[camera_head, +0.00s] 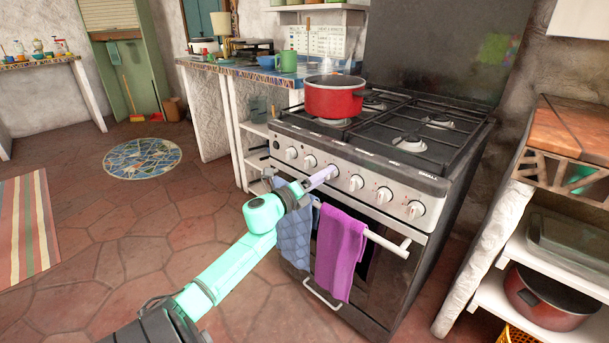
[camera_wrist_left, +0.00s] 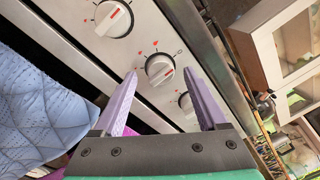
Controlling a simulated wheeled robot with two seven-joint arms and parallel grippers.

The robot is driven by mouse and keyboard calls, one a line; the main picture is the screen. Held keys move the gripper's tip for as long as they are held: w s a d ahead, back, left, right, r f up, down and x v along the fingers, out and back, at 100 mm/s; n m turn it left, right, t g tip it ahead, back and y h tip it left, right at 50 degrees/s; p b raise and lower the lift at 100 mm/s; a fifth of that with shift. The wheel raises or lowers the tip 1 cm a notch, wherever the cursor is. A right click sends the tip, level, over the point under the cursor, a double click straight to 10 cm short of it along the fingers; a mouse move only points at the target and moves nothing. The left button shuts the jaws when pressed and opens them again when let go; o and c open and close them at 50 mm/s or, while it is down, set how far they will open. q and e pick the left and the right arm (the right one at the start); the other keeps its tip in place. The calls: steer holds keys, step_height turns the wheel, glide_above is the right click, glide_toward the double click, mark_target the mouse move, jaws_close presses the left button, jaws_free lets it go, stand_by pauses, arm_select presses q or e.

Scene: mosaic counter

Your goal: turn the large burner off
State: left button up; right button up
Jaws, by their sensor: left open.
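The stove (camera_head: 362,172) has a row of white knobs along its silver front panel. My left gripper (camera_head: 328,177) reaches in from the left to this panel, near the third knob from the left, and hides part of the panel. In the left wrist view its two lilac fingers are open (camera_wrist_left: 160,75). One knob (camera_wrist_left: 160,69) with a red mark shows between the fingertips, with a gap on each side. Another knob (camera_wrist_left: 113,18) is at the top left, and a third (camera_wrist_left: 186,101) is partly behind the right finger. My right gripper is not in view.
A red pot (camera_head: 334,97) stands on the left side of the hob, with faint steam above it. A blue cloth (camera_head: 294,238) and a purple towel (camera_head: 340,252) hang on the oven handle (camera_head: 388,243). A shelf unit with another red pot (camera_head: 552,298) stands at right.

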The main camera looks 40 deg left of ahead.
arm_select(q)
steer(key=s+p, duration=0.1)
steer(key=s, duration=1.2)
steer(key=shift+s+a+f, duration=0.25)
steer(key=shift+s+f, duration=0.05)
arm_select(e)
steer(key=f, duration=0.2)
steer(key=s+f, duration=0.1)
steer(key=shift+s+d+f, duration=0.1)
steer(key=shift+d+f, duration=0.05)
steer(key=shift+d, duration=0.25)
